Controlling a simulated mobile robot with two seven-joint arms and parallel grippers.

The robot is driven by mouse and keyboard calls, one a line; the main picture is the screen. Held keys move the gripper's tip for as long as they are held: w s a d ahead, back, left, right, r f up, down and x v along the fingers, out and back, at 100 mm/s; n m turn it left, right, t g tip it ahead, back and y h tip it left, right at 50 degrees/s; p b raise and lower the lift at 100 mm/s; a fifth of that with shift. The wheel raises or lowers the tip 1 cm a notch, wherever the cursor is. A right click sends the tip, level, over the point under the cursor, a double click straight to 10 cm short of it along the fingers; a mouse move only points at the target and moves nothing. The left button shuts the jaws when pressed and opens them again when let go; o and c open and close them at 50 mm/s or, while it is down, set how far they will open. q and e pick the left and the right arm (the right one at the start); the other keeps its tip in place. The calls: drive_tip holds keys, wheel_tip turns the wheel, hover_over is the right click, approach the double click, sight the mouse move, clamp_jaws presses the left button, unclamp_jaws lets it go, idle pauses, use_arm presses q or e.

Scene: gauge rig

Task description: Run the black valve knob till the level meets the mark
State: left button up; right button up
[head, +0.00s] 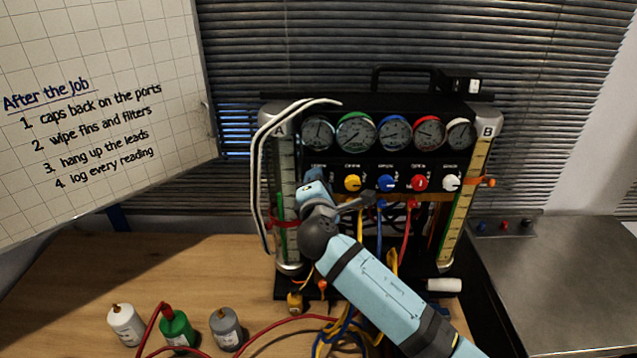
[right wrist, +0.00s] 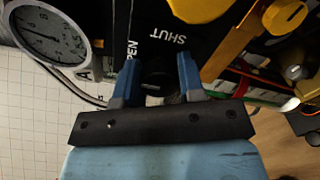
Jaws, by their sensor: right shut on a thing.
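The gauge rig (head: 372,165) stands at the back of the bench. My right gripper (head: 314,180) reaches its left end; in the right wrist view its two blue fingers (right wrist: 160,80) are shut on the black valve knob (right wrist: 157,72). OPEN and SHUT lettering shows beside the knob. In the head view my gripper hides the knob. Column A (head: 285,175) at left shows green low down and a red band near its lower half. Column B (head: 467,190) at right looks yellowish with an orange marker (head: 482,182). The exact levels are too small to read. My left gripper is out of view.
Yellow (head: 352,183), blue (head: 387,183), red (head: 420,183) and white (head: 451,183) knobs sit right of my gripper, below several dials. Hoses hang below onto the bench. White (head: 125,325), green (head: 177,330) and grey (head: 226,330) bottles stand front left.

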idle(0.6)
drive_tip(key=o, duration=0.9)
drive_tip(key=shift+s, duration=0.1)
drive_tip(key=shift+s, duration=0.25)
drive_tip(key=s+b, duration=0.3)
drive_tip(key=s, duration=1)
drive_tip(key=shift+s, duration=0.1)
